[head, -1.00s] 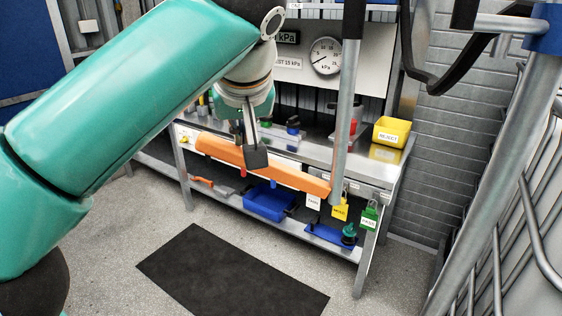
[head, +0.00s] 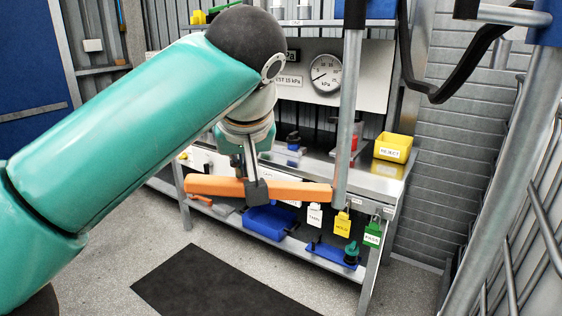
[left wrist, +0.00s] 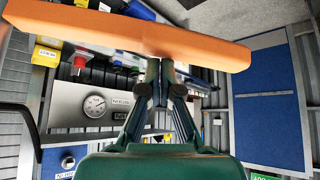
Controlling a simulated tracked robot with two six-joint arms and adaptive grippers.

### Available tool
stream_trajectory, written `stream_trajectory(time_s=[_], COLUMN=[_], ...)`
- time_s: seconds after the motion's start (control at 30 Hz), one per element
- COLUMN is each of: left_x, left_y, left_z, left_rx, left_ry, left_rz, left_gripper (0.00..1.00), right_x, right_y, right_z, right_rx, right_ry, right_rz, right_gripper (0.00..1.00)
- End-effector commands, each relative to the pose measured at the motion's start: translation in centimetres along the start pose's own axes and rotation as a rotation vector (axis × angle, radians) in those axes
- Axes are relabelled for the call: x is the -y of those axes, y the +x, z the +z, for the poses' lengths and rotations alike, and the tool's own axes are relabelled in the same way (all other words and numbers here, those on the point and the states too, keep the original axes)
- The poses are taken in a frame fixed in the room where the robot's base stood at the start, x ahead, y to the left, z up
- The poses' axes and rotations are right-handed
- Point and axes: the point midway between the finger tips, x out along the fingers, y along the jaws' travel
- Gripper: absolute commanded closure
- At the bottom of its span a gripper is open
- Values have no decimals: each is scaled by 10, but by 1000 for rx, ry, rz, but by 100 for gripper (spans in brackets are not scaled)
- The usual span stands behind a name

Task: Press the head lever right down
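The head lever is a long orange bar (head: 215,187) that runs left from the foot of an upright metal post (head: 347,120). It lies nearly level across the head view, in front of the bench. It also crosses the top of the left wrist view (left wrist: 205,48). My left gripper (head: 257,190) is at the middle of the bar, its dark fingertips overlapping the bar's top and near face. In the left wrist view its fingers (left wrist: 162,72) are together, with the bar just past the tips. Nothing shows held between them. My right gripper is out of view.
A steel bench carries a yellow reject bin (head: 393,148). A dial gauge (head: 325,74) is on the panel behind. White, yellow and green tags (head: 342,224) hang at the bench's front edge. A blue tray (head: 268,222) is on the lower shelf. A dark mat (head: 215,285) lies on open floor.

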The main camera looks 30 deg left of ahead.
Motion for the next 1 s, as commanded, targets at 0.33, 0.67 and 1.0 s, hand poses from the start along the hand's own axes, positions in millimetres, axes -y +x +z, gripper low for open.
stream_trajectory(time_s=[0.33,0.67,1.0], left_x=[-1,-1,0], left_y=[20,36,52], left_z=[16,28,40], left_rx=[3,3,3], left_ry=[2,3,2], left_rz=[1,0,0], left_gripper=[100,100,100], right_x=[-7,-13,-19], right_y=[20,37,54], right_z=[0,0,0], right_rx=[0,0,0], right_ry=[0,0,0], right_rz=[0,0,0], right_gripper=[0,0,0])
